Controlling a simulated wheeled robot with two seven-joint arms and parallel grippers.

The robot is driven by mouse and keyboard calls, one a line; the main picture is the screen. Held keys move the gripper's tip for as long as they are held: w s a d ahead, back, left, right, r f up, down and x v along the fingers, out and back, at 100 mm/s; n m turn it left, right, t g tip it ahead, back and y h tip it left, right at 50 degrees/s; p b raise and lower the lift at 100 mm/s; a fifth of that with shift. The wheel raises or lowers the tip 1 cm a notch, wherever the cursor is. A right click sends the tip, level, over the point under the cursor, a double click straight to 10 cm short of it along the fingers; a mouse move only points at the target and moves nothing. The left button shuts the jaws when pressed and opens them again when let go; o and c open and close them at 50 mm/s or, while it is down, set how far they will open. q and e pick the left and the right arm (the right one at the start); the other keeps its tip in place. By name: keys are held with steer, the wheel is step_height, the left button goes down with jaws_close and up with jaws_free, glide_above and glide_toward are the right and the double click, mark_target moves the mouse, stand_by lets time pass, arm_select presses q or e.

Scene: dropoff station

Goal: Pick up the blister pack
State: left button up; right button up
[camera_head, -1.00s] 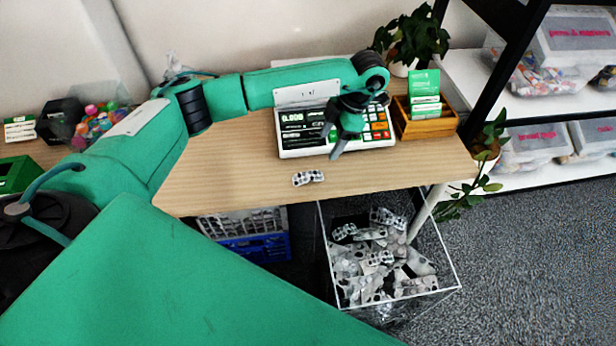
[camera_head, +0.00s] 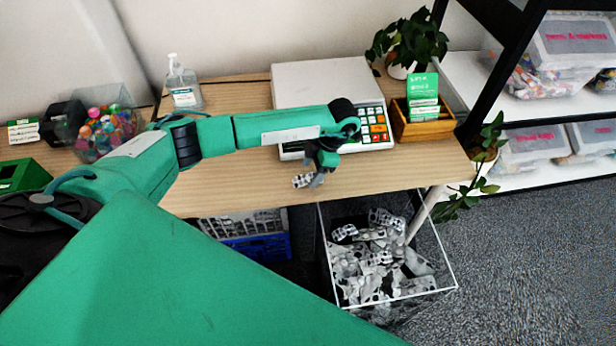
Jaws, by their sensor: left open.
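The blister pack (camera_head: 301,181) is a small silver-grey strip lying near the front edge of the wooden table (camera_head: 230,185). My left gripper (camera_head: 316,178) is over the table at the pack's right end, pointing down, with its jaws open. Its fingers cover part of the pack. I cannot tell whether they touch it. My right gripper does not show.
A scale (camera_head: 318,84) with a keypad stands behind my left gripper. A wooden card holder (camera_head: 423,125), a potted plant (camera_head: 408,42) and a sanitizer bottle (camera_head: 182,84) are on the table. A clear bin (camera_head: 450,262) of blister packs stands below the front edge.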

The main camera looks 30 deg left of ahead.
arm_select(q)
steer(key=shift+s+a+f, duration=0.2)
steer(key=shift+a+f, duration=0.05)
steer(key=shift+f, duration=0.7)
steer(key=c, duration=1)
steer(key=shift+c, duration=0.4)
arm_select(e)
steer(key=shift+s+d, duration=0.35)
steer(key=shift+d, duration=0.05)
